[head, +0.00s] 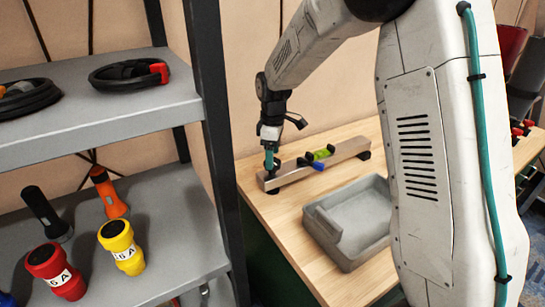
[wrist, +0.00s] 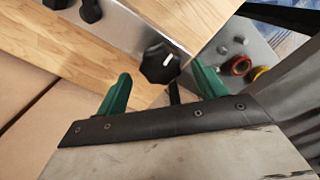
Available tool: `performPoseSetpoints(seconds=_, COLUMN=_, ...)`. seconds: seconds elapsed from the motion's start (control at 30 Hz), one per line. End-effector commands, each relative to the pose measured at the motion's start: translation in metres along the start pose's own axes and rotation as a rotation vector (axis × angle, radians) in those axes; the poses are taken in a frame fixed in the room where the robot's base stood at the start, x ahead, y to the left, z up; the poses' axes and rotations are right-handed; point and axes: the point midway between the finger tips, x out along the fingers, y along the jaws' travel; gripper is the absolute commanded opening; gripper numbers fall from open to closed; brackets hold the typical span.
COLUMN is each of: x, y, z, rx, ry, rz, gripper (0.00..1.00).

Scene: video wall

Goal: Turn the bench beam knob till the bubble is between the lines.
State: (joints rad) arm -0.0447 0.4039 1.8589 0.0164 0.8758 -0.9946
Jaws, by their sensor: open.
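The bench beam (head: 347,152) lies across the wooden bench, and its grey top also shows in the wrist view (wrist: 137,22). A black knob (wrist: 160,63) with a white mark sits at the beam's near end. My gripper (head: 270,163) is over that end, pointing down. In the wrist view my gripper (wrist: 162,84) is open, its green fingers apart with the knob just beyond and between their tips. I cannot tell whether they touch it. A yellow-green vial (head: 322,153) sits on the beam; its bubble and lines are too small to make out.
A grey tray (head: 349,257) stands on the bench in front of the beam. A blue-handled item (head: 311,164) is beside the vial. Bare bench (head: 289,224) lies left of the tray.

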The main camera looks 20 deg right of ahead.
Motion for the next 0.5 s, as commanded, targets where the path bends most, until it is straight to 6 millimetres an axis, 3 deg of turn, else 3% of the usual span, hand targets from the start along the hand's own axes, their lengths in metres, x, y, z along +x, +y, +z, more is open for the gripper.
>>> performPoseSetpoints(seconds=0.23, x=-0.045, y=0.001, z=0.0, rx=0.001, ry=0.002, rz=0.004, gripper=0.7)
performPoseSetpoints(seconds=0.5, x=-0.064, y=0.001, z=0.001, rx=0.001, ry=0.001, rz=0.003, gripper=0.7)
